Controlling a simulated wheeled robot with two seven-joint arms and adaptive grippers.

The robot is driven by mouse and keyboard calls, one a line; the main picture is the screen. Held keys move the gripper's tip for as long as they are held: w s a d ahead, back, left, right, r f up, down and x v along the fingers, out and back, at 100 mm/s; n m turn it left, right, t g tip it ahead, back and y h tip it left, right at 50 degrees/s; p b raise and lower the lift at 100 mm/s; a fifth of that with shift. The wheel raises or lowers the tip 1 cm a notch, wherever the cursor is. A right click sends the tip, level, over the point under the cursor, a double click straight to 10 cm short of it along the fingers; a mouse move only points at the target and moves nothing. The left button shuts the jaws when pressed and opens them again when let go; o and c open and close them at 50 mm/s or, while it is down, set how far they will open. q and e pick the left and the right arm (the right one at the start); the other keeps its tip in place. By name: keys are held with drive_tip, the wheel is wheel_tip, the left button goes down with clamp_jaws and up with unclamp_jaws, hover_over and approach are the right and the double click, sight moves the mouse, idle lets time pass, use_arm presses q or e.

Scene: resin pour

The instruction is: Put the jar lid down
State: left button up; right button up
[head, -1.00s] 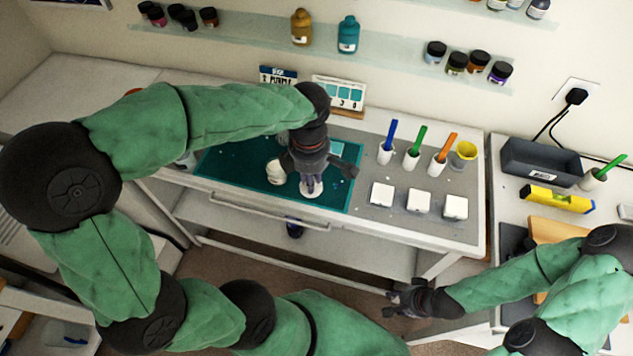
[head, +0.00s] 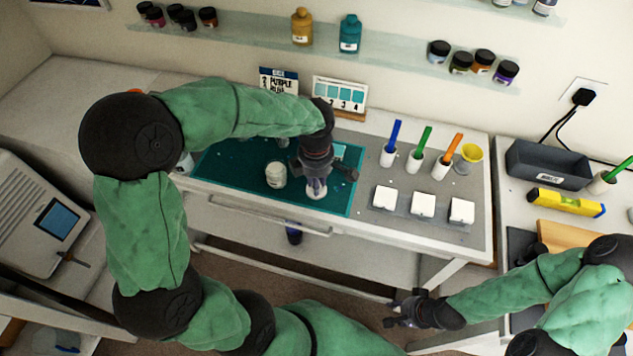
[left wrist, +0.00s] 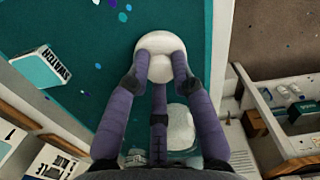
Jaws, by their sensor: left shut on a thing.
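The jar lid is a white disc (left wrist: 161,47) between the fingertips of my left gripper (left wrist: 160,75) in the left wrist view. In the head view the lid (head: 316,193) shows under my left gripper (head: 317,180), over the right part of the teal mat (head: 225,172). My left gripper is shut on the lid. I cannot tell whether the lid touches the mat. A white jar (head: 276,175) stands on the mat just left of the gripper in the head view. My right gripper (head: 405,312) is low in front of the bench, and its jaws are too small to judge.
Right of the mat stand three white blocks (head: 422,205), three cups with coloured sticks (head: 414,160) and a yellow cup (head: 468,157). Cards (head: 338,95) stand behind the mat. The mat's left part is mostly clear.

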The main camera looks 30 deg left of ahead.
use_arm(q)
drive_tip(key=shift+f, duration=0.2)
drive_tip(key=o, duration=0.8)
drive_tip(key=shift+r, duration=0.1)
drive_tip(key=shift+r, duration=0.55)
wheel_tip(320, 180, up, 11)
drive_tip(key=p, duration=0.3)
drive_tip(key=shift+r+p, duration=0.1)
drive_tip(key=shift+p, duration=0.2)
